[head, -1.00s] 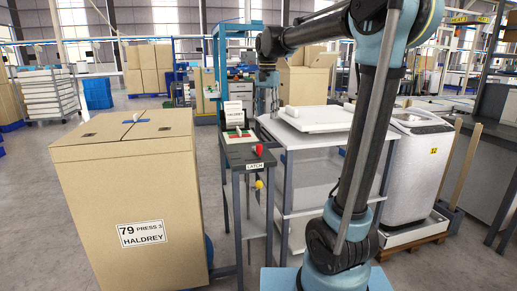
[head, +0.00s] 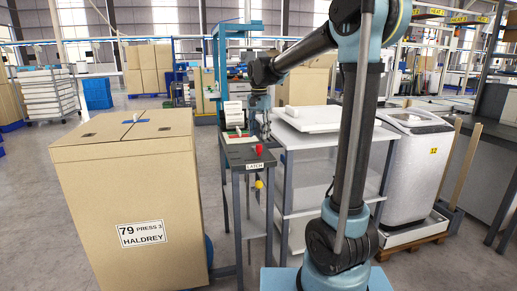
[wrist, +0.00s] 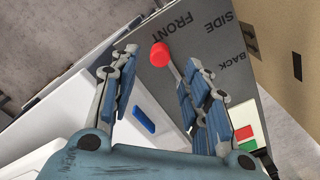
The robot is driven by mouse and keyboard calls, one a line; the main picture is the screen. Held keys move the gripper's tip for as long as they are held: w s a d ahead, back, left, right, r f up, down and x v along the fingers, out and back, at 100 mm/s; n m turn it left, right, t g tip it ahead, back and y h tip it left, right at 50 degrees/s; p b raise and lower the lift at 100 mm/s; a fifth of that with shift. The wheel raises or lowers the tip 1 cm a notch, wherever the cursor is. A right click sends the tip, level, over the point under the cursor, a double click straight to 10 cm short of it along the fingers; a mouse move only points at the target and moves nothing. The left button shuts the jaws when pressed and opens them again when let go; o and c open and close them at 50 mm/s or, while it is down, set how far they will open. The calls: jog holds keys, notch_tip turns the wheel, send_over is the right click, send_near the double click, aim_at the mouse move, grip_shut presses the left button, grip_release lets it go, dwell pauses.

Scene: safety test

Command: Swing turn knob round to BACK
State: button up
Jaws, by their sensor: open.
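The turn knob appears as a red ball (wrist: 160,54) on a thin stem, beside the FRONT marking (wrist: 165,27) on a dark grey panel (wrist: 205,45). SIDE and BACK (wrist: 231,67) are printed further right. The red ball also shows in the head view (head: 258,149), above a LATCH label on the narrow stand (head: 240,157). My gripper (wrist: 160,57) is open, its fingers on either side of the ball in the wrist picture. The right finger hides part of the stem. I cannot tell whether anything touches. In the head view my gripper (head: 259,128) is over the stand.
A yellow ball (head: 259,184) sits below the LATCH label. A large cardboard box (head: 125,190) stands close at left. A white-topped table (head: 312,139) adjoins the stand at right, with a white washer-like machine (head: 418,165) beyond. Green and red patches (wrist: 246,138) lie on the panel.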

aim_at(259, 145)
notch_tip(259, 145, down, 7)
jog(key=shift+r, duration=0.1)
dwell(0.3)
